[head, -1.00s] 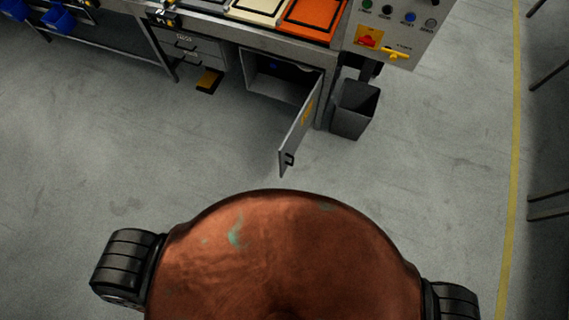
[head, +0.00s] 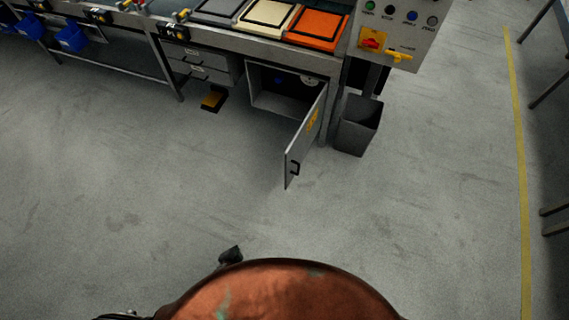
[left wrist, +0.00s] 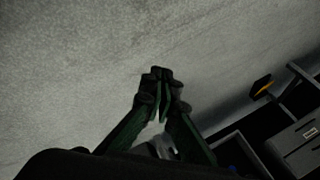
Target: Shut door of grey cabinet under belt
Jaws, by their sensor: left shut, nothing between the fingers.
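The grey cabinet (head: 262,98) stands under the belt, and its door (head: 304,143) swings out wide open toward me. The door has a dark handle (head: 295,168) near its free edge and a yellow label. Inside the cabinet are a blue spot and a pale round thing. My left gripper (head: 231,254) shows as a small dark tip just beyond my copper-coloured body, well short of the door. In the left wrist view its fingers (left wrist: 161,74) are shut with nothing between them, over bare floor. My right gripper is not in view.
A grey bin (head: 358,126) stands right of the cabinet, below a control panel (head: 400,32). Orange, cream and grey trays lie on the belt. The floor before the door is clear.

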